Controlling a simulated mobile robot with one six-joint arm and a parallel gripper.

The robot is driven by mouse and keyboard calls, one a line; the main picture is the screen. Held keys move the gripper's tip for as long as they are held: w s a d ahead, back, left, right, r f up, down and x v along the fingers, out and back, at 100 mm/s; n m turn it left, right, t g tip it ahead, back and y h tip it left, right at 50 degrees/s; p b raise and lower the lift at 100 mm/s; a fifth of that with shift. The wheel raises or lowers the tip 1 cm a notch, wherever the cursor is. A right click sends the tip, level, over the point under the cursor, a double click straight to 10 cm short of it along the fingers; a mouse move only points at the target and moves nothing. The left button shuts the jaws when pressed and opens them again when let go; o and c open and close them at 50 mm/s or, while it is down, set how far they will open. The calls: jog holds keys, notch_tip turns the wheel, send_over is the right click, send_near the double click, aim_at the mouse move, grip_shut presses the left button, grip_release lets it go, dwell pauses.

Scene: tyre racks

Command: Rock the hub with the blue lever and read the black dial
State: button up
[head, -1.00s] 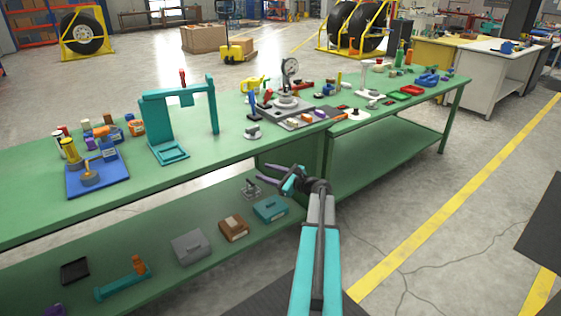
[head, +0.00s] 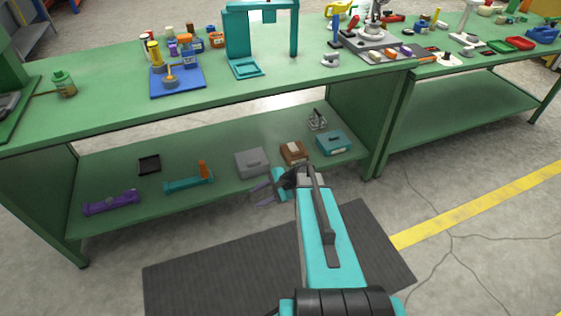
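The hub (head: 373,37) is a grey round part on a grey base plate at the top right of the head view, on the green bench. A blue upright lever (head: 336,29) stands at the plate's left edge; I cannot tell how it joins the hub. The dial (head: 378,4) above the hub is cut off by the top edge of the picture, so its face cannot be read. My gripper (head: 263,196) is open and empty, in front of the bench's lower shelf, well below and to the left of the hub.
The green bench (head: 110,99) runs across the view. A teal frame (head: 236,38) and a blue tray (head: 190,86) stand on its top. A grey box (head: 252,163) and other parts lie on the lower shelf. A dark mat (head: 200,275) covers the floor below.

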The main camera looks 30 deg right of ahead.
jog(key=s+a+f+n+g+h, duration=0.2)
jog(key=s+a+f+n+g, duration=0.65)
jog(key=s+a, duration=0.7)
jog(key=s+a+f+n+g+h, duration=0.1)
jog(key=s+f+n+h, duration=0.3)
jog(key=s+n, duration=0.5)
jog(key=s+f+g, duration=0.1)
jog(key=s+f, duration=0.1)
jog(key=s, duration=0.5)
jog(key=shift+f+n+g+h, duration=0.2)
jog(key=shift+n+g+h, duration=0.15)
jog(key=shift+h, duration=0.05)
jog(key=shift+a, duration=0.1)
jog(key=shift+c, duration=1)
jog(key=shift+a, duration=0.15)
